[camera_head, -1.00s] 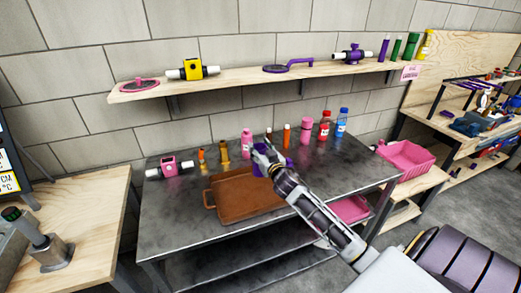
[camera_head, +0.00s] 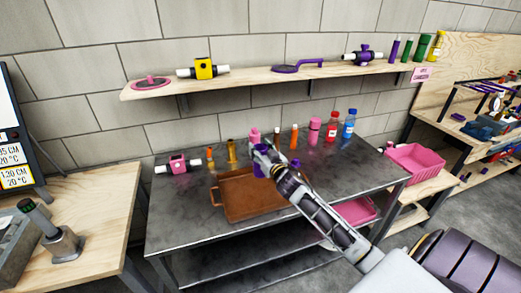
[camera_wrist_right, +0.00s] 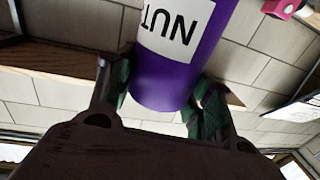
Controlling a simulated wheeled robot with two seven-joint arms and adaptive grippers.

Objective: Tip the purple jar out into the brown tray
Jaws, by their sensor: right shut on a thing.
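The purple jar (camera_head: 259,171) is in the head view over the back right part of the brown tray (camera_head: 232,183), partly hidden by my right gripper (camera_head: 264,153). In the right wrist view the jar (camera_wrist_right: 165,85) sits between the two green-padded fingers of the gripper (camera_wrist_right: 163,100), which is shut on it. Its white label reads upside down there. The jar's mouth and contents are not visible, and I cannot tell its exact tilt. The tray lies on the dark metal table, and no contents show in its visible part. My left gripper is not in view.
On the table (camera_head: 185,235), a pink-and-white part (camera_head: 178,166) stands left of the tray. Several bottles and tubes, including a red bottle (camera_head: 332,124) and a blue bottle (camera_head: 349,124), line the back. A wooden shelf (camera_head: 240,77) hangs above. A pink bin (camera_head: 412,161) is at right.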

